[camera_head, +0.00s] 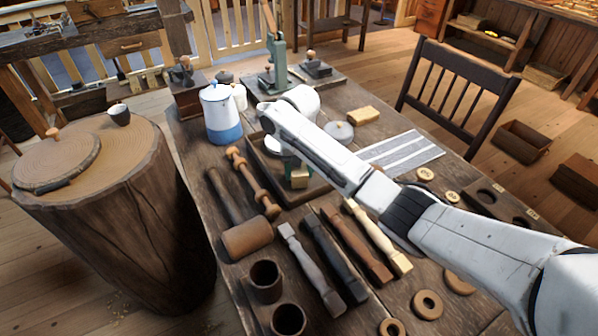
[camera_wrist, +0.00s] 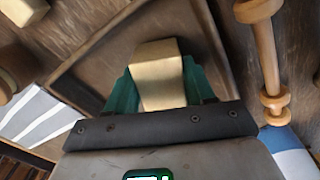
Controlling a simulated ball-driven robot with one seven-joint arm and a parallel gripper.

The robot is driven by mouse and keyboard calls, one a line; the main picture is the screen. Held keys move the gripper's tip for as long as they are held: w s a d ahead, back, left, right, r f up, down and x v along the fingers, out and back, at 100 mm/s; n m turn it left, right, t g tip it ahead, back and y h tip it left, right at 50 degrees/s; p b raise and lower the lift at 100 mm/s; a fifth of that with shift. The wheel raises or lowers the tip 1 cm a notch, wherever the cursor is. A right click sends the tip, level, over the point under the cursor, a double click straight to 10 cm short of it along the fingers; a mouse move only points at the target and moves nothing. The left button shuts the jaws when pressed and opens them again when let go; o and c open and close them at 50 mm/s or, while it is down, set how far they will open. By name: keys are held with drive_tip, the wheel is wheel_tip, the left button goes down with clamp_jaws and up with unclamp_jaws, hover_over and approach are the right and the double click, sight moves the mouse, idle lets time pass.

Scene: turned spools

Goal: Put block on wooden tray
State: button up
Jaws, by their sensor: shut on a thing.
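A pale wooden block (camera_head: 300,179) is held between the teal fingers of my gripper (camera_wrist: 158,88). In the wrist view the block (camera_wrist: 157,62) sits upright between both fingers. The dark wooden tray (camera_head: 270,185) lies on the workbench beneath my gripper, partly hidden by my white arm. The tray's floor and raised rim show around the block in the wrist view (camera_wrist: 98,65). The block is over the tray's interior. Whether its underside touches the tray floor cannot be told.
A white-and-blue pot (camera_head: 221,115) and a turned spindle (camera_head: 250,180) stand and lie left of the tray. A mallet (camera_head: 245,235) and several turned legs lie in front. Another pale block (camera_head: 363,116) and a striped cloth (camera_head: 402,153) are to the right.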

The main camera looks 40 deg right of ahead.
drive_tip(key=shift+f, duration=0.4)
drive_tip(key=shift+f, duration=0.1)
drive_tip(key=o, duration=1.1)
wheel_tip(320, 180, up, 12)
drive_tip(key=p, duration=0.2)
drive_tip(key=shift+p, duration=0.4)
